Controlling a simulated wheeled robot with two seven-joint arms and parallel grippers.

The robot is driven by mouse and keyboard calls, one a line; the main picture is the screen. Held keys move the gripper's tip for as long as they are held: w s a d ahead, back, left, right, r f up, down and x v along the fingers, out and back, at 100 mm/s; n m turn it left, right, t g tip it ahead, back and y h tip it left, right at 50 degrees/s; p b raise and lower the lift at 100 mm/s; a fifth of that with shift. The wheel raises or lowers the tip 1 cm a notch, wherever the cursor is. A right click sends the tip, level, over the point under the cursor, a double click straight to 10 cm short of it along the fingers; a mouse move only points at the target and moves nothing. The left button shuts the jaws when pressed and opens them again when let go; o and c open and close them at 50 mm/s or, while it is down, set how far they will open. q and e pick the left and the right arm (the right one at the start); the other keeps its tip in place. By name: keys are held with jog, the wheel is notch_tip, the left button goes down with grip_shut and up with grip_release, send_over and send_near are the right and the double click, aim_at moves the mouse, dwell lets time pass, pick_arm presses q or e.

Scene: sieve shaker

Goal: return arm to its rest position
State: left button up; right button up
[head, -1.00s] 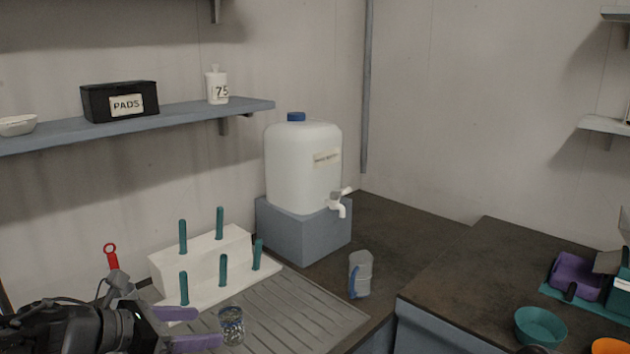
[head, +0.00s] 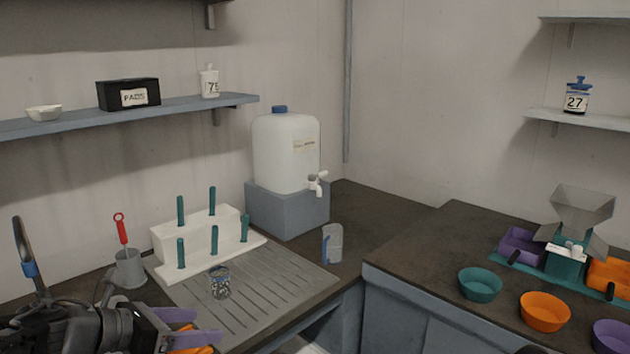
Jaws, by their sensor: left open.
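My left gripper (head: 196,329) is at the lower left of the head view, with purple and orange fingers. It is open and nothing shows between its fingers. It hangs at the front edge of the counter, in front of the grooved drainboard (head: 262,318). A clear patterned glass (head: 220,284) stands upright on the drainboard, behind and apart from the fingers. My right gripper does not show; a small dark shape at the bottom edge is too little to identify.
A white peg rack (head: 205,240) with teal pegs stands behind the drainboard. A grey pot with a red-handled tool (head: 130,270) is near my left arm. A white tank (head: 287,155), a jug (head: 333,243), and bowls (head: 480,285) stand farther right. Dark counter by the jug is clear.

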pick_arm(q)
jog(key=w+d+f+n+t+b, duration=0.1)
jog(key=w+d+f+n+t, duration=0.15)
jog(key=n, duration=0.75)
jog(key=w+d+f+n+t, duration=0.1)
jog(key=w+d+f+n, duration=0.15)
jog(key=n, duration=0.65)
notch_tip(320, 180, down, 19)
jog(key=s+d+n+g+y+b, duration=0.1)
jog(key=d+n+g+y+b, duration=0.2)
jog(key=n, duration=1.1)
jog(key=s+d+f+n+g+b, duration=0.2)
jog(key=s+f+n+g, duration=0.15)
jog(key=s+f, duration=0.65)
jog(key=s+d+f+n+g+y+b, duration=0.15)
jog(key=s+f+n, duration=0.35)
jog(key=s+f, duration=0.5)
jog(key=s+d+f+n+g+b, duration=0.35)
jog(key=s+f, duration=0.45)
jog(key=f, duration=0.4)
notch_tip(320, 180, up, 13)
jog(key=a+p, duration=0.1)
jog(key=p, duration=1.2)
jog(key=shift+s+n+p, duration=0.25)
jog(key=shift+n+p, duration=0.05)
jog(key=shift+p, duration=0.05)
